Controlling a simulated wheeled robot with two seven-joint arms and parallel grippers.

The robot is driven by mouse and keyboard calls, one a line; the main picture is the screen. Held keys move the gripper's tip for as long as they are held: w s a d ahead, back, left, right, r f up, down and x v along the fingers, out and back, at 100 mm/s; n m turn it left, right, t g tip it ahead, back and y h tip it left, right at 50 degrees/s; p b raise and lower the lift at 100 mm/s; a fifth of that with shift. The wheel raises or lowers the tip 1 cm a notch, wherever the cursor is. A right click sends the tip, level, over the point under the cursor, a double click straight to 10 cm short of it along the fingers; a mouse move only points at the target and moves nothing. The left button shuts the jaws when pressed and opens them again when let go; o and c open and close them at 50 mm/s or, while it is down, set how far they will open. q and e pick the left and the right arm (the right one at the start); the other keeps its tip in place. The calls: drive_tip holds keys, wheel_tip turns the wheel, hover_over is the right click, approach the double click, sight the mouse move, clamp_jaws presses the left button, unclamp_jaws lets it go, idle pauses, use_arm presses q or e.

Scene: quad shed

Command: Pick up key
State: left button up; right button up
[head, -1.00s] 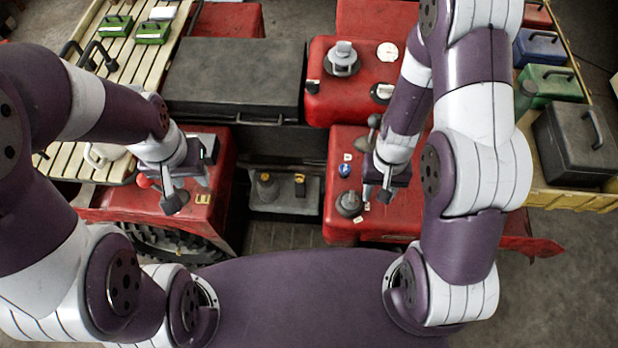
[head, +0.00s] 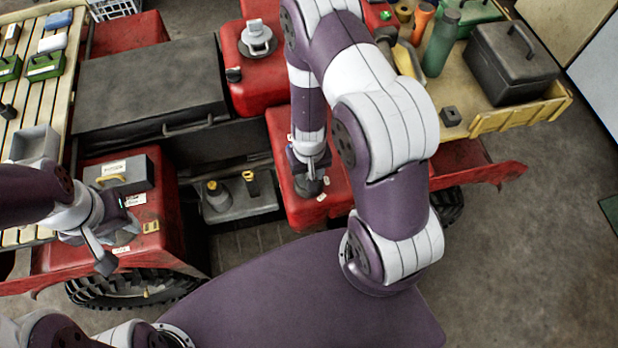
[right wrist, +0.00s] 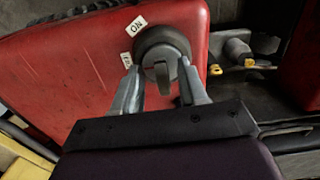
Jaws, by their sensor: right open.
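A grey key (right wrist: 162,76) sits upright in a round dark switch (right wrist: 150,42) on the red panel, beside small white labels, one reading ON. My right gripper (right wrist: 158,82) is open, one finger to each side of the key, with gaps showing between fingers and key. In the head view my right gripper (head: 309,172) is over the switch (head: 308,188), and the key itself cannot be made out there. My left gripper (head: 117,243) is open and empty above the left red fender.
The red panel (head: 338,195) holds the switch. A grey tray (head: 240,200) with yellow-marked levers lies between the red fenders. A grey box (head: 125,174) stands on the left fender. A black case (head: 512,62) stands on the yellow rack at right.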

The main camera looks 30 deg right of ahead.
drive_tip(key=shift+d, duration=0.1)
drive_tip(key=shift+w+a+r, duration=0.1)
drive_tip(key=shift+a+r, duration=0.05)
drive_tip(key=shift+a, duration=0.2)
clamp_jaws()
drive_tip(key=shift+d, duration=0.1)
wheel_tip(320, 180, up, 4)
drive_tip(key=p, duration=0.2)
drive_tip(key=shift+r+p, duration=0.1)
drive_tip(key=shift+p, duration=0.2)
drive_tip(key=s+d+r, duration=0.6)
drive_tip(key=s+d, duration=0.2)
drive_tip(key=shift+s+d+r, duration=0.15)
drive_tip(key=shift+d+r, duration=0.05)
drive_tip(key=shift+r, duration=0.15)
